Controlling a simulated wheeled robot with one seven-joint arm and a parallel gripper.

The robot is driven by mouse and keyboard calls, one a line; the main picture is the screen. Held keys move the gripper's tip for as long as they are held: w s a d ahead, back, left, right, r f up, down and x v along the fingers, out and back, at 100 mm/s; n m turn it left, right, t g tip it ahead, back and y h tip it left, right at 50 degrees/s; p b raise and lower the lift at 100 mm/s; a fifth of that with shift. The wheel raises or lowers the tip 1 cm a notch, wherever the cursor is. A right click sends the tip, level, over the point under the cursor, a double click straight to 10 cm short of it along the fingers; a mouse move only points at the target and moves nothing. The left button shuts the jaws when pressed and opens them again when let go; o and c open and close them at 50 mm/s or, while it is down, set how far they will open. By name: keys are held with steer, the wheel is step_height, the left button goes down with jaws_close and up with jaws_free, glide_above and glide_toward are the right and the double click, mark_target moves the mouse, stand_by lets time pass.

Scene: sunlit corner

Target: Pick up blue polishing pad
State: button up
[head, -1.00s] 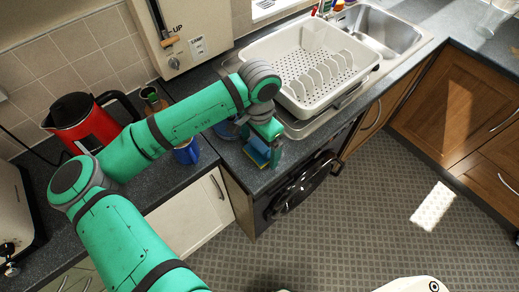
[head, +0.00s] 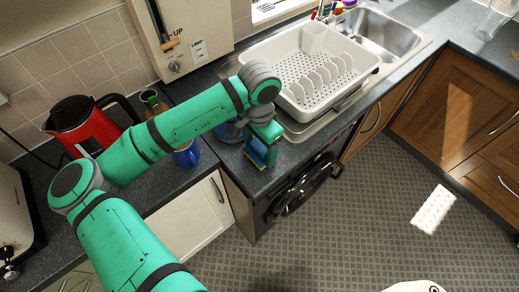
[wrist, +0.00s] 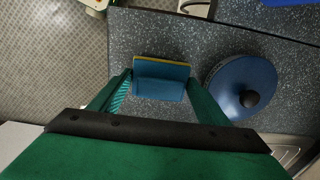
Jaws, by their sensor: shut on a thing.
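The blue polishing pad (wrist: 160,80), with a yellow strip along one edge, sits between the two fingers of my gripper (wrist: 160,92) in the wrist view. The fingers are shut on its two ends. In the head view the pad (head: 257,152) shows partly, below my green gripper (head: 264,150), at the counter's front edge above the dark appliance. The wrist view has the speckled counter behind the pad. I cannot tell how far the pad is from the counter top.
A round blue lidded item with a black knob (wrist: 245,88) stands close to the right finger. A blue mug (head: 187,155) and a red kettle (head: 88,125) are left on the counter (head: 205,175). A white dish rack (head: 310,70) lies behind my gripper.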

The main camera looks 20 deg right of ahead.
step_height(320, 180, up, 3)
steer(key=shift+s+d+f, duration=0.1)
steer(key=shift+s, duration=0.05)
steer(key=s+d+r, duration=0.2)
steer(key=s+r, duration=0.2)
steer(key=s, duration=0.2)
steer(key=s+d+r, duration=0.2)
steer(key=s+r, duration=0.3)
steer(key=s, duration=0.1)
steer(key=shift+s+d+r, duration=0.2)
steer(key=shift+s+d, duration=0.1)
steer(key=shift+s, duration=0.1)
steer(key=o, duration=0.5)
steer(key=c, duration=0.4)
steer(key=shift+o, duration=0.2)
